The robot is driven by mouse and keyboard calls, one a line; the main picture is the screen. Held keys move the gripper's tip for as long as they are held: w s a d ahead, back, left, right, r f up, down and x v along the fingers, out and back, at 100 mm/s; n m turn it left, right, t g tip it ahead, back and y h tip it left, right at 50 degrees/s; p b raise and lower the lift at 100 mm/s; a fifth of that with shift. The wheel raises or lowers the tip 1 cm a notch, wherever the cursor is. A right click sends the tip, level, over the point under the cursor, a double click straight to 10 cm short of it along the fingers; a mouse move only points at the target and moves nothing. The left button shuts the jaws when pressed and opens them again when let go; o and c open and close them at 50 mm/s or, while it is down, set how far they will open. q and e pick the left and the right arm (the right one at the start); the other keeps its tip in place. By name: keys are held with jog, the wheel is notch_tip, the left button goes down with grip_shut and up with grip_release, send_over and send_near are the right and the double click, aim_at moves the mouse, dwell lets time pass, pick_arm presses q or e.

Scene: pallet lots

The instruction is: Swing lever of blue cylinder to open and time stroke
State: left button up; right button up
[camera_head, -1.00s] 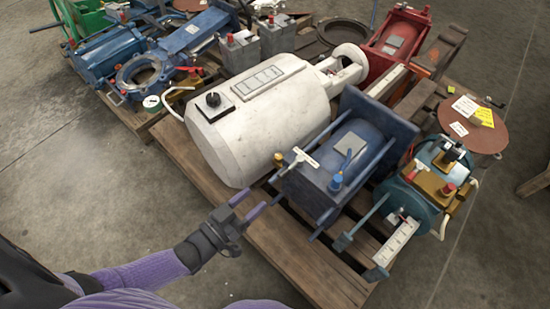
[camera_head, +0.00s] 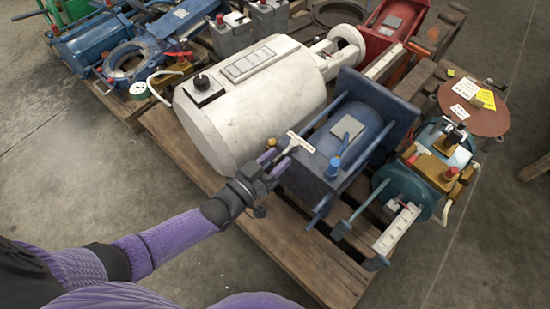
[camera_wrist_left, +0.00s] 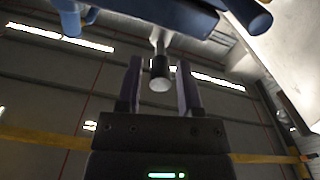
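The blue cylinder (camera_head: 347,134) with square end plates lies on the pallet right of the white tank. A pale T-shaped lever (camera_head: 301,142) sticks out at its near left corner. My left gripper (camera_head: 275,161) is at this corner, by the lever's outer end. In the left wrist view, the lever's dark-sleeved, round-ended tip (camera_wrist_left: 160,76) stands between the two fingers of the left gripper (camera_wrist_left: 159,90). The fingers are open, with small gaps beside the tip. My right gripper is not in view.
A large white tank (camera_head: 250,100) stands close left of the left gripper. A teal cylinder (camera_head: 405,190) with brass fittings is to the right. The wooden pallet (camera_head: 290,245) has bare boards in front. Open concrete floor (camera_head: 90,190) lies left.

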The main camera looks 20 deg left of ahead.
pick_arm(q)
grip_shut()
dwell(1.2)
